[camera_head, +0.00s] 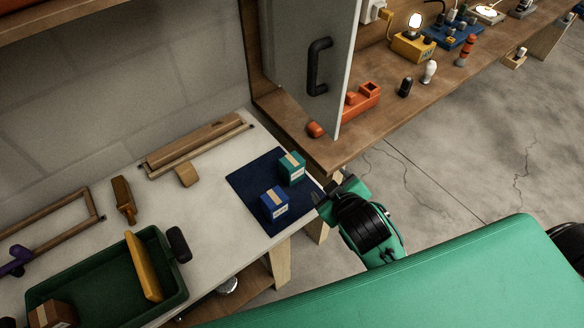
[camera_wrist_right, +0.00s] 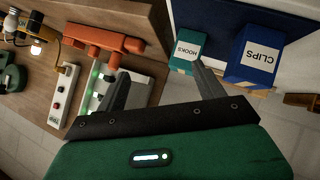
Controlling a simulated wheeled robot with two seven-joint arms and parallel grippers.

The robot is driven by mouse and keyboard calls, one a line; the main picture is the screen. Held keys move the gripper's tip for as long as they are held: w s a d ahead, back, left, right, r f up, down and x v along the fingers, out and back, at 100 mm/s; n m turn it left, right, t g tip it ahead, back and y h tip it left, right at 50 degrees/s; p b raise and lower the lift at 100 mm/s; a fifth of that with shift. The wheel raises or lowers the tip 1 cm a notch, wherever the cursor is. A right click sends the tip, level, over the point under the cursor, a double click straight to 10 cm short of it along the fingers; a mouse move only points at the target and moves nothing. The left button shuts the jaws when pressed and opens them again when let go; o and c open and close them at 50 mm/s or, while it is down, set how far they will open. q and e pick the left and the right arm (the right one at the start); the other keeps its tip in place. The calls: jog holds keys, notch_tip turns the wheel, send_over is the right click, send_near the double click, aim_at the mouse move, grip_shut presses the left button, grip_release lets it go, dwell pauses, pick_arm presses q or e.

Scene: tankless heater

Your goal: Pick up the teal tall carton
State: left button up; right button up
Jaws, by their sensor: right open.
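The teal tall carton (camera_head: 291,168) stands on a dark blue mat (camera_head: 246,183) at the right end of the white worktop. In the right wrist view the teal carton (camera_wrist_right: 187,50) carries a white label reading HOOKS and is near the tip of the right-hand finger. A blue carton (camera_head: 274,203) stands next to it; its label reads CLIPS in the right wrist view (camera_wrist_right: 257,55). My right gripper (camera_head: 326,192) is open and empty, just right of the mat and apart from both cartons in the head view. My left gripper is not in view.
A grey cabinet door (camera_head: 300,60) with a black handle stands behind the mat. A wooden shelf (camera_head: 440,90) with an orange block (camera_head: 362,100) and electrical parts runs to the right. A green crate (camera_head: 95,285) and wooden pieces lie left. The worktop between is clear.

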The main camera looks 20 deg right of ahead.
jog(key=w+a+r+n+t+y, duration=0.3)
jog(key=w+a+r+n+t, duration=0.25)
jog(key=r, duration=0.35)
jog(key=w+a+r+n+t+y, duration=0.4)
jog(key=r+n, duration=0.2)
jog(key=r, duration=0.3)
jog(key=s+a+r+n+g+y, duration=0.2)
jog(key=a+r+n+g+y, duration=0.4)
jog(key=a+n+y, duration=0.75)
jog(key=s+a+f+n+g, duration=0.3)
jog(key=n+g, duration=0.9)
jog(key=n, duration=0.5)
jog(key=n+g+h, duration=0.3)
jog(key=n+h, duration=0.7)
jog(key=h, duration=1)
send_over(292, 160)
notch_tip(292, 160, down, 14)
jog(key=shift+y, duration=0.25)
notch_tip(292, 160, down, 8)
jog(key=shift+s+a+f+p, duration=0.1)
jog(key=shift+a+p, duration=0.05)
jog(key=shift+p, duration=0.95)
notch_tip(292, 160, down, 4)
jog(key=shift+f+p, duration=0.15)
jog(key=shift+p, duration=1.1)
jog(key=shift+f, duration=0.6)
jog(key=c, duration=1.2)
